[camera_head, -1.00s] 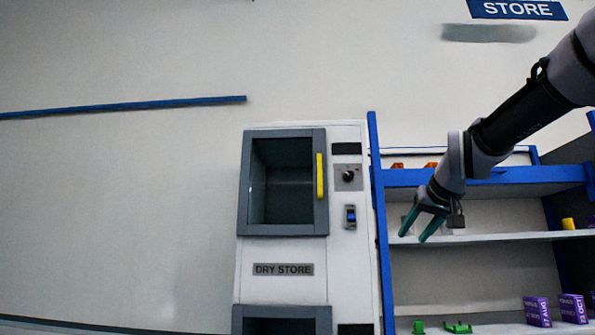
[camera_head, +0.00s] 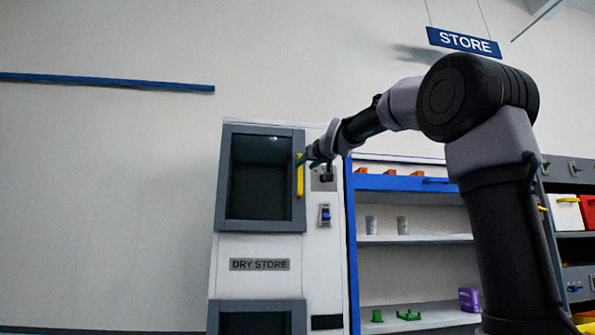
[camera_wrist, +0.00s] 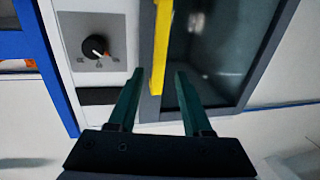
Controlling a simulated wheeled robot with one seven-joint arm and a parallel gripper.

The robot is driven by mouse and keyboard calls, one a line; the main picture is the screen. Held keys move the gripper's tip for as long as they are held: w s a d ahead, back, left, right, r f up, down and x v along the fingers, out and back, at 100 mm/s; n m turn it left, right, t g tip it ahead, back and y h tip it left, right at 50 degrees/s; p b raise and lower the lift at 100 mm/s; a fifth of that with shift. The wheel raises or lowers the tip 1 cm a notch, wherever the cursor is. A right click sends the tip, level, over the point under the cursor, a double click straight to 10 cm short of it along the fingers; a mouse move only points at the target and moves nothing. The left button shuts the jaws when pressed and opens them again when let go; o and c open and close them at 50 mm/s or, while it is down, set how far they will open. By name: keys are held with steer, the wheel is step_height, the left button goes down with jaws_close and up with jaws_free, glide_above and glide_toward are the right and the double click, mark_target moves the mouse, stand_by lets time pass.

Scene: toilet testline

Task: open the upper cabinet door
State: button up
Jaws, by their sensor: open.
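The upper cabinet door (camera_head: 225,180) has a dark grey frame around a dark window and looks closed. Its yellow vertical handle (camera_head: 300,176) is on the door's right side. My gripper (camera_head: 304,159) is beside the upper part of the handle in the head view. In the wrist view the handle (camera_wrist: 161,45) runs down toward the gap between the two green fingers of my gripper (camera_wrist: 156,88). The fingers are apart, one on each side of the handle's line, with nothing held. I cannot tell whether they touch the handle.
A rotary knob (camera_wrist: 96,47) and a blue switch (camera_head: 325,214) are on the white panel beside the door. A "DRY STORE" label (camera_head: 259,264) and a lower door (camera_head: 213,318) are below. A blue-framed shelf (camera_head: 353,260) stands right of the cabinet.

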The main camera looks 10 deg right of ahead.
mark_target(301, 169)
steer(key=w, duration=0.4)
steer(key=w+a, duration=0.1)
steer(key=w, duration=0.1)
steer(key=shift+w, duration=0.15)
steer(key=shift+c, duration=0.3)
jaws_close()
stand_by(1.0)
